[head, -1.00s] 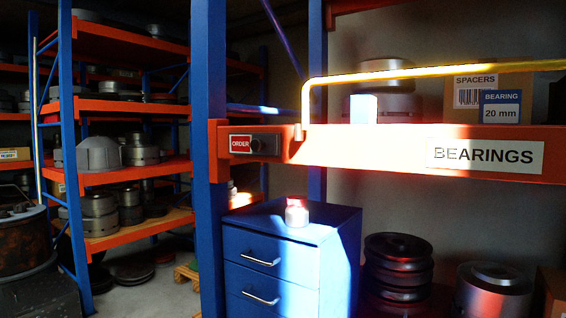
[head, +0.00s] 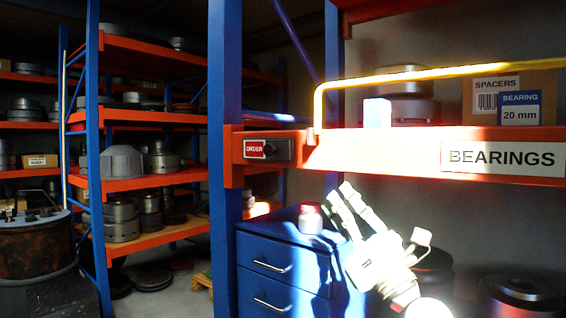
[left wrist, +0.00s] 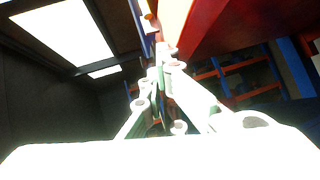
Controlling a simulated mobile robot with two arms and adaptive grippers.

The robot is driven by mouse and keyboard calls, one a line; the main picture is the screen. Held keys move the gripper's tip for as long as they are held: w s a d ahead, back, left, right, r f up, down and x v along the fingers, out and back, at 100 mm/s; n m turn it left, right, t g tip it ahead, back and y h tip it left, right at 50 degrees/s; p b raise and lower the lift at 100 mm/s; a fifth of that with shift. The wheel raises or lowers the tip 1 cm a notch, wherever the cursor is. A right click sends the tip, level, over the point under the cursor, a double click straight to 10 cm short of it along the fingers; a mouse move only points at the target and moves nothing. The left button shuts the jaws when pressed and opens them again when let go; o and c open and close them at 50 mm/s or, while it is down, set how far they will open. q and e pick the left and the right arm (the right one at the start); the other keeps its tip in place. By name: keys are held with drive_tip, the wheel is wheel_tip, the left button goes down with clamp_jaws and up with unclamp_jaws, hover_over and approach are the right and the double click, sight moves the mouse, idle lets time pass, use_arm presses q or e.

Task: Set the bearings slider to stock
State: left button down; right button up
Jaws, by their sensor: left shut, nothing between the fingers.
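The bearings slider (head: 279,149) is a small dark block with a knob at the left end of the orange beam, beside the red ORDER label (head: 254,150). The ORDER label is uncovered; no stock label is readable. The white BEARINGS label (head: 503,158) is farther right on the same beam. My left gripper (head: 341,190) is white and brightly lit, below the beam and to the lower right of the slider. It is shut and empty. In the left wrist view its fingers (left wrist: 166,60) point up beside the red-orange beam (left wrist: 235,25). My right gripper is not in view.
A yellow rail (head: 440,73) runs above the beam. A blue drawer cabinet (head: 285,262) with a small red-and-white jar (head: 311,219) stands below. A blue post (head: 224,100) is left of the slider. Boxes and metal discs fill the shelves. The space before the slider is clear.

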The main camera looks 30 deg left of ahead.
sight(274, 155)
use_arm(q)
drive_tip(key=n+g, duration=0.1)
drive_tip(key=s+a+r+n+g, duration=0.1)
drive_tip(key=n, duration=0.1)
drive_tip(key=s+n+g+h, duration=0.1)
drive_tip(key=n+g, duration=0.1)
drive_tip(key=shift+a+r, duration=0.3)
drive_tip(key=p+x, duration=0.6)
drive_tip(key=x, duration=0.8)
drive_tip(key=shift+p, duration=0.4)
drive_tip(key=shift+a, duration=0.1)
drive_tip(key=shift+a, duration=0.35)
drive_tip(key=a, duration=0.2)
drive_tip(key=a+b, duration=0.1)
drive_tip(key=a, duration=0.2)
drive_tip(key=a+b, duration=0.1)
drive_tip(key=a, duration=0.1)
drive_tip(key=shift+w+a, duration=0.25)
drive_tip(key=shift+w, duration=0.05)
drive_tip(key=shift+d+r, duration=0.15)
drive_tip(key=shift+d, duration=0.05)
